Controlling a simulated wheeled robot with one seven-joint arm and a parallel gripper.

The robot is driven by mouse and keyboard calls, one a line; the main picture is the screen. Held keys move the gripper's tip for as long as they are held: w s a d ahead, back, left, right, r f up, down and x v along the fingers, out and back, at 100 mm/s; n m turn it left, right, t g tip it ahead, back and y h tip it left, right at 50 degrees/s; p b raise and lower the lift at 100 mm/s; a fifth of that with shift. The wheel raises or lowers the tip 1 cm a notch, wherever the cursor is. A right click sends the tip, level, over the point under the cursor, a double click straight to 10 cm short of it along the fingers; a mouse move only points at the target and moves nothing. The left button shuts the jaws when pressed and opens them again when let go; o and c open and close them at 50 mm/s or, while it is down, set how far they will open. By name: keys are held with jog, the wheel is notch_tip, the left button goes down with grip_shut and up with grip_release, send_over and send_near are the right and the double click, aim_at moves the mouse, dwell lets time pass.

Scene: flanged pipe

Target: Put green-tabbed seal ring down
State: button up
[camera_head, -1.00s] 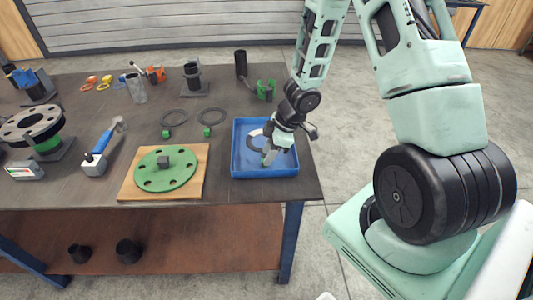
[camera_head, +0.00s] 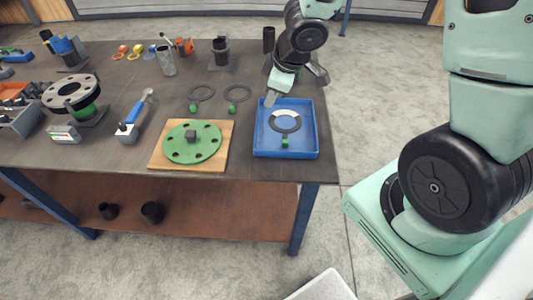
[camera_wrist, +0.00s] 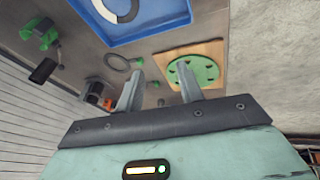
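A dark seal ring (camera_head: 285,130) with a pale upper arc and a green tab (camera_head: 285,143) lies in the blue tray (camera_head: 316,140) at the table's right end. Part of this ring (camera_wrist: 129,14) also shows at the top of the wrist view, in the tray. My gripper (camera_head: 294,87) is above the tray's far edge, clear of the ring. In the wrist view my gripper (camera_wrist: 158,88) has its two fingers spread, with nothing between them.
Two dark rings with green tabs, a left one (camera_head: 192,96) and a right one (camera_head: 229,96), lie left of the tray. A green flange disc (camera_head: 178,150) sits on a wooden board (camera_head: 160,163). A dark cylinder (camera_head: 269,39) stands behind my gripper.

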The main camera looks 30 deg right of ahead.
jog(key=s+a+r+g+b, duration=0.1)
jog(key=s+a+r+g, duration=0.1)
jog(key=s+a, duration=0.6)
jog(key=s+a+r+m+g, duration=0.1)
jog(key=s+a+r, duration=0.3)
jog(key=s+a, duration=0.4)
jog(key=s+g, duration=0.1)
jog(key=s, duration=0.6)
jog(key=shift+s+a+r+m+g+b, duration=0.3)
jog(key=shift+a+b, duration=0.05)
jog(key=shift+a, duration=0.05)
